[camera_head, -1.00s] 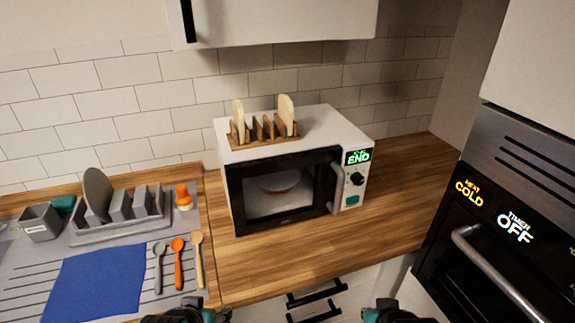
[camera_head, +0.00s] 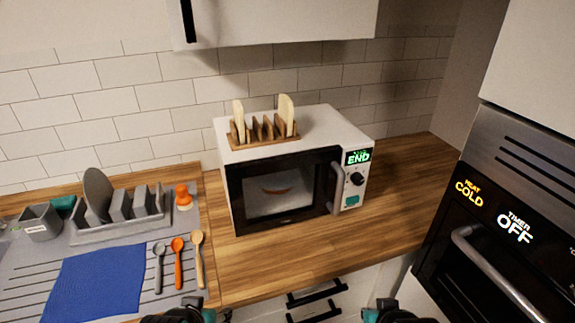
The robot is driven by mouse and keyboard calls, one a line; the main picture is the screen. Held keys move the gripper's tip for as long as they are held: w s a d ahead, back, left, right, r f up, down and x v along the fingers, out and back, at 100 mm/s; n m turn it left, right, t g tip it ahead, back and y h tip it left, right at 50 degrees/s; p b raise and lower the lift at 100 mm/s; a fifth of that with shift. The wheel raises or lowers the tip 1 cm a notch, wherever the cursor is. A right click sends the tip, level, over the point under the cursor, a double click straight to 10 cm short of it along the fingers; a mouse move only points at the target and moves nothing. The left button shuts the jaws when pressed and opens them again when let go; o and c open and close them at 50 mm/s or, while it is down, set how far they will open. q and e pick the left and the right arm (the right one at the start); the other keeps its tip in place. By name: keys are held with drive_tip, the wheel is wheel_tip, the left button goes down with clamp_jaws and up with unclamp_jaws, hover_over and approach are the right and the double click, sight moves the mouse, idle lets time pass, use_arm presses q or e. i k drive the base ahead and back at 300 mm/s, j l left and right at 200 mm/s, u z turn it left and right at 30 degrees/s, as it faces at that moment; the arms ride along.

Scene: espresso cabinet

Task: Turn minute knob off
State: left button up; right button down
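A white microwave (camera_head: 307,133) with a black door stands on the wooden counter. I cannot tell the knob's markings. My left gripper (camera_head: 185,316) shows only partly at the bottom edge, in front of the counter. My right gripper (camera_head: 393,313) shows only partly at the bottom edge, below and right of the microwave. Both are well apart from the knob, and their fingertips are not clearly seen.
A wooden rack (camera_head: 263,134) with bread slices stands on the microwave. Left are a dish rack (camera_head: 120,226), several spoons (camera_head: 177,250) and a blue cloth (camera_head: 95,280). An oven (camera_head: 490,240) showing COLD and OFF stands right. Counter (camera_head: 400,195) right of the microwave is clear.

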sight(357, 178)
drive_tip(key=i+z, duration=0.1)
drive_tip(key=z, duration=0.3)
drive_tip(key=i+z, duration=0.1)
drive_tip(key=z, duration=0.3)
drive_tip(key=i+z, duration=0.1)
drive_tip(key=z, duration=0.3)
drive_tip(key=i+z, duration=0.1)
drive_tip(key=z, duration=0.3)
